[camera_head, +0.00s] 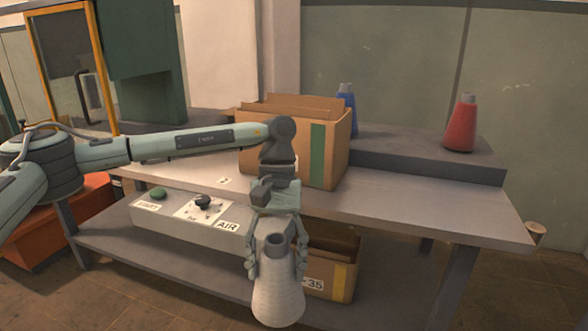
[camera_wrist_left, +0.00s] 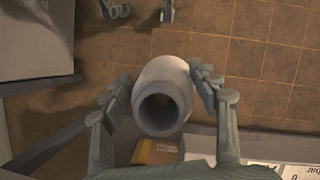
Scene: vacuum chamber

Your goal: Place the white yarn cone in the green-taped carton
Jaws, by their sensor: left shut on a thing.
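The white yarn cone (camera_head: 278,295) hangs upright between the fingers of my left gripper (camera_head: 276,262), which is shut on it near its top. The cone is in front of the workbench, lower than the bench top. In the left wrist view the cone (camera_wrist_left: 163,95) shows end-on between both fingers, with its hollow top towards the camera. The green-taped carton (camera_head: 275,160) stands on the bench top with flaps up and a green strip on its side. It is behind my left wrist, which hides part of it; its inside is hidden.
A blue cone (camera_head: 347,100) and a red cone (camera_head: 461,123) stand on the raised rear ledge. A yellow-taped carton (camera_head: 338,272) is on the lower shelf, beside a control box (camera_head: 170,213). The bench top (camera_head: 420,205) right of the green-taped carton is clear.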

